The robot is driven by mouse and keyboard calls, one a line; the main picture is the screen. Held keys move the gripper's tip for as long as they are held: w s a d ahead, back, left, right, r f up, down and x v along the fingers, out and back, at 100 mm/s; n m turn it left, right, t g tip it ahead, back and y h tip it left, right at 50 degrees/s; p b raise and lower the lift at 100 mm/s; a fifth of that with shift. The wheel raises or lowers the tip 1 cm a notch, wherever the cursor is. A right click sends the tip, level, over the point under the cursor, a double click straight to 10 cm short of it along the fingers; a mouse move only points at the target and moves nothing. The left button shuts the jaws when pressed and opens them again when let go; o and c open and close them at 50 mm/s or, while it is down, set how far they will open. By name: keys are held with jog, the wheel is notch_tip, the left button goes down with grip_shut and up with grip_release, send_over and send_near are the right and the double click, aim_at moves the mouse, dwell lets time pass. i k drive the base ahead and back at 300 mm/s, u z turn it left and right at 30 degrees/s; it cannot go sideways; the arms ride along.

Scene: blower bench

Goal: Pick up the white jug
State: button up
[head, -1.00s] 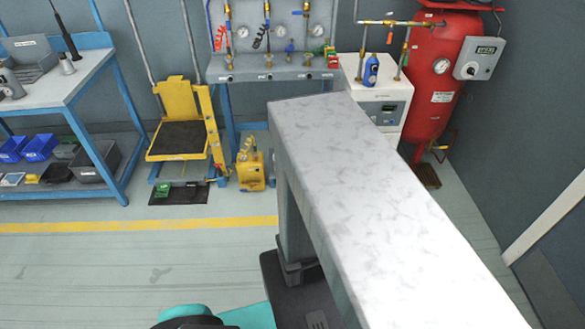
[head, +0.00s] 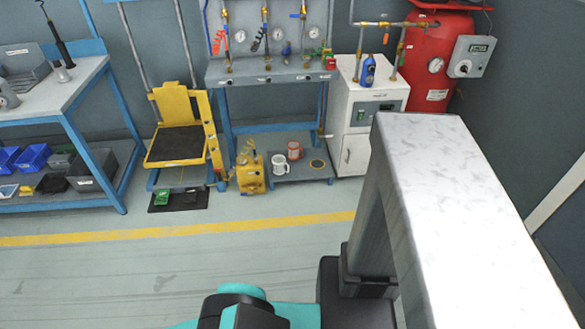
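A small white jug (head: 282,163) stands upright on the low grey shelf (head: 305,176) under the blue bench, in the head view. It sits between a yellow device and a red-and-white container (head: 294,150). Its handle appears to face left. My gripper is out of view. Only parts of my arm show, along the bottom and right, well in front of the jug in the picture.
The blue bench (head: 270,72) is above the shelf. The yellow device (head: 250,173) stands left of the jug, a white cabinet (head: 352,152) right. A blue bottle (head: 368,71) stands on the cabinet. Floor (head: 150,265) before the shelf is clear.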

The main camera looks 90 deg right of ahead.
aim_at(279, 160)
jog(key=u, duration=0.8)
jog(key=k, duration=0.15)
jog(key=z, duration=2.65)
jog(key=i, duration=1)
jog(key=z, duration=0.15)
jog(key=k, duration=0.8)
